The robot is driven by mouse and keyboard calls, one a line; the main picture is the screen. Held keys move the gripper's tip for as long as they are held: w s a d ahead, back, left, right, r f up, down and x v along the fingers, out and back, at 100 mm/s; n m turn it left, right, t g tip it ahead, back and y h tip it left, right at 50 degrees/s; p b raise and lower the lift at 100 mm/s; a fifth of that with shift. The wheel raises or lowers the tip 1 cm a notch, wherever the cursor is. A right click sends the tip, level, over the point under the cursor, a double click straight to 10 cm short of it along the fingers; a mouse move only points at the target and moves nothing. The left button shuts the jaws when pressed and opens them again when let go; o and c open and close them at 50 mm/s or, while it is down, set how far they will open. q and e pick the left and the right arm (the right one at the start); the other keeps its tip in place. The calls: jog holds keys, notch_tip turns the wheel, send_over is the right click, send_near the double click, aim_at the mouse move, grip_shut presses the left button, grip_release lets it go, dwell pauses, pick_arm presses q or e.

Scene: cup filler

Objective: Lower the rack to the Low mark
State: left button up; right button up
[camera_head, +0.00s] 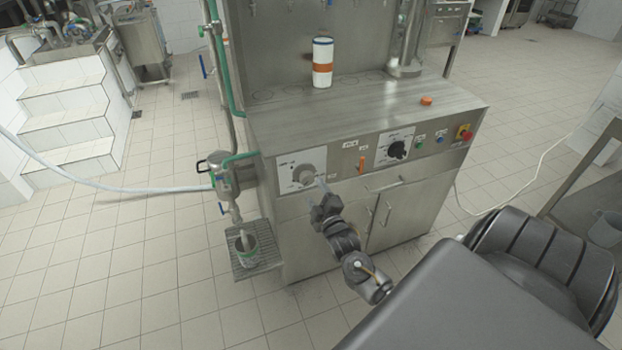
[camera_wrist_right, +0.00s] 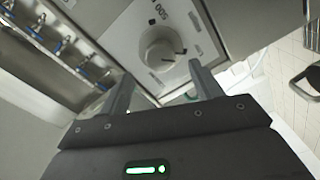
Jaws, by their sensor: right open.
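My right gripper (camera_head: 324,190) is in front of the left control panel of the steel filling machine, close to a pale round knob (camera_head: 303,174). In the right wrist view, the open, empty fingers (camera_wrist_right: 163,80) point at the same knob (camera_wrist_right: 160,48), which sits a little ahead of the tips on a white plate marked "500". An orange lever (camera_head: 361,165) is right of the knob, and a black dial (camera_head: 397,150) is further right. I cannot read a Low mark or tell which part is the rack. My left gripper is not in view.
A white cup with an orange band (camera_head: 322,62) stands on the machine top (camera_head: 290,106). A small grate (camera_head: 262,261) at the left carries another cup (camera_head: 246,241). A red stop button (camera_head: 464,132) is at the right. Tiled floor (camera_head: 140,270) is clear on the left.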

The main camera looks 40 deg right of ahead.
jog(key=v, duration=0.4)
jog(key=shift+s+a, duration=0.2)
jog(key=shift+s, duration=0.15)
jog(key=s+a+f+m+g+y, duration=0.1)
jog(key=s+a+f+m+g, duration=0.2)
jog(key=f, duration=0.8)
jog(key=s+a+f+m+g+y, duration=0.1)
jog(key=s+f+g+y, duration=0.15)
jog(key=s+f, duration=0.6)
jog(key=s+a+f+m+g, duration=0.2)
jog(key=f+g, duration=0.1)
jog(key=f, duration=1)
jog(key=s+a+f+g, duration=0.2)
jog(key=s+f, duration=0.3)
jog(key=s, duration=0.4)
jog(key=s+a+f+g+y, duration=0.1)
jog(key=s+a+f+g, duration=0.2)
jog(key=s, duration=0.7)
jog(key=s+a+f+g+y, duration=0.1)
jog(key=s+a+f+g, duration=0.1)
jog(key=s+f, duration=0.5)
jog(key=s+a, duration=0.1)
jog(key=s, duration=0.1)
jog(key=shift+s+a+m, duration=0.25)
jog(key=shift+s+m, duration=0.1)
jog(key=shift+m, duration=0.05)
jog(key=shift+g, duration=0.25)
